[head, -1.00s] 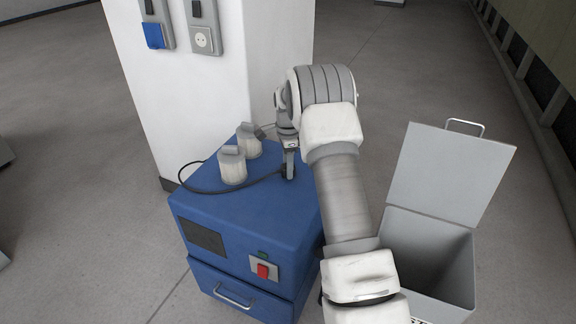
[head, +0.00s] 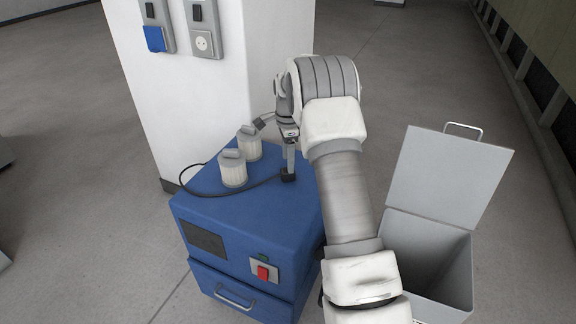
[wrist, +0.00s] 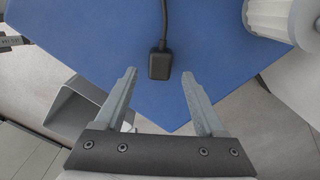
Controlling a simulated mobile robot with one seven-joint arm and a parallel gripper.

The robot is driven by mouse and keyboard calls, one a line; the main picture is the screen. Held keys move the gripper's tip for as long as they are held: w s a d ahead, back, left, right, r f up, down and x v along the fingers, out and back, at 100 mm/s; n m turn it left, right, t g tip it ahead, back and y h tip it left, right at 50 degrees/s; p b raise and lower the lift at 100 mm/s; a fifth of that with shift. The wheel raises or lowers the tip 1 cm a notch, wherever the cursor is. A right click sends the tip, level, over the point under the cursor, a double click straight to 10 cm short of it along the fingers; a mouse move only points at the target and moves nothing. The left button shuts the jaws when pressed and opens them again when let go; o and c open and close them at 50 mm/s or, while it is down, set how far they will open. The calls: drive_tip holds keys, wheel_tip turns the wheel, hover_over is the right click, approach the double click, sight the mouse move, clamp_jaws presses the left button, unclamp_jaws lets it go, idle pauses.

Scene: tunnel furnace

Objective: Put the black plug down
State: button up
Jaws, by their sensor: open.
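The black plug (head: 288,177) lies on the blue top of the cabinet (head: 262,215), near its right edge. In the wrist view the plug (wrist: 160,66) rests on the blue surface with its cable running away from it. My gripper (wrist: 158,78) is open, its two fingers apart on either side below the plug in the picture, with nothing between them. In the head view my gripper (head: 290,160) is just above the plug, and the arm hides part of the cabinet's right side.
Two whitish ribbed cylinders with grey tops (head: 233,170) stand on the cabinet. A black cable loops around them. A grey bin (head: 427,268) with a raised lid stands right of the arm. A white pillar with two wall sockets (head: 202,42) rises behind.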

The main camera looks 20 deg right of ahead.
drive_tip(key=s+a+r+n+t+p, duration=0.1)
drive_tip(key=s+a+r+n, duration=0.15)
drive_tip(key=r, duration=0.75)
drive_tip(key=s+a+r+n+p, duration=0.15)
drive_tip(key=s+r, duration=0.25)
drive_tip(key=r, duration=0.5)
drive_tip(key=s+a+r+n+t, duration=0.2)
drive_tip(key=s+a+r+n, duration=0.25)
drive_tip(key=s+r, duration=0.4)
drive_tip(key=s+a+f+n+t, duration=0.15)
drive_tip(key=s+n, duration=0.35)
drive_tip(key=s, duration=0.6)
drive_tip(key=s+a+f+n+t, duration=0.1)
drive_tip(key=s+a+f+n, duration=0.15)
drive_tip(key=s+n, duration=0.6)
wheel_tip(320, 180, up, 19)
drive_tip(key=s+m+p, duration=0.2)
drive_tip(key=p, duration=1.5)
drive_tip(key=shift+s+f+m+p, duration=0.2)
drive_tip(key=shift+s+m+p, duration=0.1)
